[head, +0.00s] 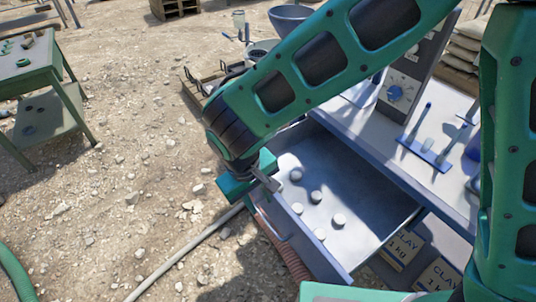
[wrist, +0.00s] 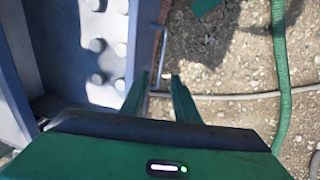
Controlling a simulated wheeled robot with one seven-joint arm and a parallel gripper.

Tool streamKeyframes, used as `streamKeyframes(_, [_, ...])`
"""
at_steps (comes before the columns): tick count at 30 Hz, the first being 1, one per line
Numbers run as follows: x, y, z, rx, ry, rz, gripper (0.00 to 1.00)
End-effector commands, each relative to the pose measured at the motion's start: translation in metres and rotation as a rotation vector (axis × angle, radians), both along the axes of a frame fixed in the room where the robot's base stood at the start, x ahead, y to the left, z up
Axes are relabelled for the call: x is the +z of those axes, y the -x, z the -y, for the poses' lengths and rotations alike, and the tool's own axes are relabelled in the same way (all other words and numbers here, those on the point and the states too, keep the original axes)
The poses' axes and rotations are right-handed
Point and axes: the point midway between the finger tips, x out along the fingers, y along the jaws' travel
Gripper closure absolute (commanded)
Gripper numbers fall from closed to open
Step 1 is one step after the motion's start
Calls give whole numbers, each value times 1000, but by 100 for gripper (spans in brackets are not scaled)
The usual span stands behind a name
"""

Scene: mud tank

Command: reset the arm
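My gripper (head: 262,178) is at the front left edge of a pulled-out grey drawer (head: 365,205) in the head view. In the wrist view my gripper (wrist: 160,82) has its two green fingers apart. A thin bar handle (wrist: 160,50) on the drawer front lies in line with the gap between the fingers. I cannot tell whether the fingers touch it. No object is held. Several pale round pieces (head: 339,219) lie in the drawer; they also show in the wrist view (wrist: 97,45). My arm hides part of the bench behind it.
A bench top (head: 430,175) with blue tools stands above the drawer at right. Bags marked clay (head: 437,276) lie below. A green table (head: 25,75) stands at left. A hose (head: 185,253) crosses the gravel. Open ground lies left of the drawer.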

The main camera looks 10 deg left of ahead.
Motion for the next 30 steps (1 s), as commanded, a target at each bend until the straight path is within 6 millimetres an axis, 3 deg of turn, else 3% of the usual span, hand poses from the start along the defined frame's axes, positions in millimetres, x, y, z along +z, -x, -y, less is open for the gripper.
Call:
streamKeyframes(6, [3,-5,5,-12,1,3,72])
streamKeyframes(11, [21,-33,45,-98,10,16,72])
streamKeyframes(16, [52,-70,124,-257,22,31,72])
streamKeyframes(21, [82,-85,213,-436,26,33,72])
streamKeyframes(25, [104,-82,281,-583,20,30,72])
streamKeyframes(30, [126,-56,362,-774,-5,17,72])
